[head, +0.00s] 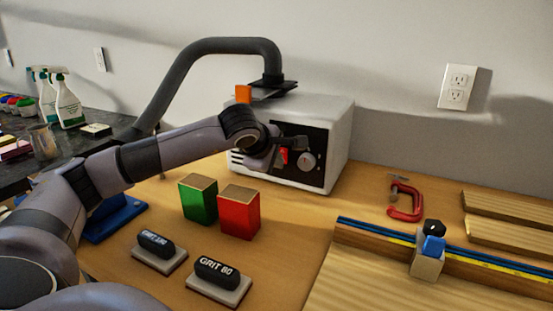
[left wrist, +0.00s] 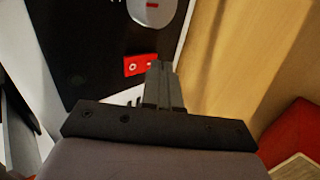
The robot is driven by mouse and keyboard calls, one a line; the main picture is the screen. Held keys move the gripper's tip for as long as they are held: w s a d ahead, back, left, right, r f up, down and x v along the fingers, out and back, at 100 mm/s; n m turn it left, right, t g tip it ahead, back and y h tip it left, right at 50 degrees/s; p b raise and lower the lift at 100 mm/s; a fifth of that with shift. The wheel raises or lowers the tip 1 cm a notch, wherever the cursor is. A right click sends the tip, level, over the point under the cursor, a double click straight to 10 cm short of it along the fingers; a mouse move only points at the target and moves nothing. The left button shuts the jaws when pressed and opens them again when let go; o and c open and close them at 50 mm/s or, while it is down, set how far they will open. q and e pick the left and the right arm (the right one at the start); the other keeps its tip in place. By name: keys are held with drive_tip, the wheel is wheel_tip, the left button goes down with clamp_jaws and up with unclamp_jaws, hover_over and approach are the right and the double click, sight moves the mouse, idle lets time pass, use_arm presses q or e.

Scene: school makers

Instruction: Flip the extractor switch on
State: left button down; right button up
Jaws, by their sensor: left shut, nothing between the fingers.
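The extractor (head: 340,140) is a white box with a black front panel, standing at the back of the wooden bench. On its panel are a red switch (head: 284,156) and a round pale knob (head: 307,162). My left gripper (head: 279,160) is shut and empty, right at the red switch. In the left wrist view the closed fingertips (left wrist: 159,66) overlap the edge of the red switch (left wrist: 138,65); I cannot tell whether they touch it. The knob (left wrist: 152,10) shows above. The switch's position is not clear. My right gripper is out of view.
A green block (head: 198,203) and a red block (head: 239,213) stand below my left arm. Two grit sanding blocks (head: 218,280) lie in front. A grey hose (head: 200,48) arches behind.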

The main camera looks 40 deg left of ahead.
use_arm(q)
drive_tip(key=shift+w, duration=0.2)
drive_tip(key=shift+a, duration=0.1)
drive_tip(key=shift+w, duration=0.2)
idle(0.3)
drive_tip(key=shift+r+p, duration=0.35)
drive_tip(key=shift+r, duration=0.5)
